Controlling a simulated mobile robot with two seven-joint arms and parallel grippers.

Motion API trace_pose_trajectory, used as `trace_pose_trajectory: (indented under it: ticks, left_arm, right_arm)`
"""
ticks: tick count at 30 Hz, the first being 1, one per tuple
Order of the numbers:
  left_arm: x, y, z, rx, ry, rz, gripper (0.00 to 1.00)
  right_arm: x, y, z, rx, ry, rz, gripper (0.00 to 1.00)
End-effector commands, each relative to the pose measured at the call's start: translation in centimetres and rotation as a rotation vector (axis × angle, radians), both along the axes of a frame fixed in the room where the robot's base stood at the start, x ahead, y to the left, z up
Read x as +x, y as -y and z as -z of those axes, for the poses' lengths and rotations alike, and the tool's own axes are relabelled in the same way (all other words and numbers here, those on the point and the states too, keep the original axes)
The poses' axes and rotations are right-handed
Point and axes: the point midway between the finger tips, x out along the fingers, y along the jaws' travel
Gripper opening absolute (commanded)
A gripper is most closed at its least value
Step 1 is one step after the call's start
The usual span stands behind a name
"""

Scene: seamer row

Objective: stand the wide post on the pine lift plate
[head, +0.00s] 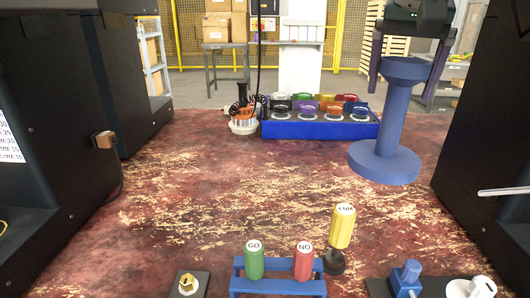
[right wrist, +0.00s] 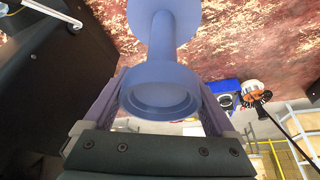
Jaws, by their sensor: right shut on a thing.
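The wide post (head: 391,125) is blue, with a broad round base, a slimmer stem and a smaller round top. It is at the right of the head view, roughly upright with its base down. My right gripper (head: 408,72) is shut on its top end, one finger on each side. The right wrist view shows the post's round top (right wrist: 158,98) between the fingers, with the stem and base beyond. The base appears to be above the worn red tabletop; the gap is hard to judge. I cannot make out the pine lift plate. My left gripper is out of view.
A blue rack (head: 278,131) of coloured cans stands at the back. In front are a green GO gauge (head: 254,262), a red NO gauge (head: 303,262) and a yellow driver (head: 342,228). Black machines (head: 40,110) flank the table. The table's middle is clear.

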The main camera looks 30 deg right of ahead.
Motion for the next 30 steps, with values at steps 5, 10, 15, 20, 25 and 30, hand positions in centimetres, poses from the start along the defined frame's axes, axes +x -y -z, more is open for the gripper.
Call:
trace_pose_trajectory:
  ticks: [5,10,15,20,25,30]
  left_arm:
    - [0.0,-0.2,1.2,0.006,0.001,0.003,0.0]
    - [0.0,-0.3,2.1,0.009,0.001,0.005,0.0]
    - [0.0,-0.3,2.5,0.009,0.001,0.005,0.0]
    - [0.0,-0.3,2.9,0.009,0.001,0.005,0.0]
    - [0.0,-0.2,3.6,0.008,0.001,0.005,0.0]
    - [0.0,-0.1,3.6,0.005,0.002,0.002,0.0]
  right_arm:
    - [-0.2,0.0,5.7,-0.002,-0.007,0.0,0.0]
    - [-0.1,0.0,10.3,0.0,-0.005,0.0,0.0]
    - [0.0,-0.1,12.8,0.001,-0.001,-0.001,0.0]
    - [-0.1,-0.1,14.3,0.0,-0.002,-0.001,0.0]
    - [0.0,-0.1,17.0,0.0,-0.001,-0.002,0.0]
    - [0.0,-0.1,17.4,0.0,0.0,-0.002,0.0]
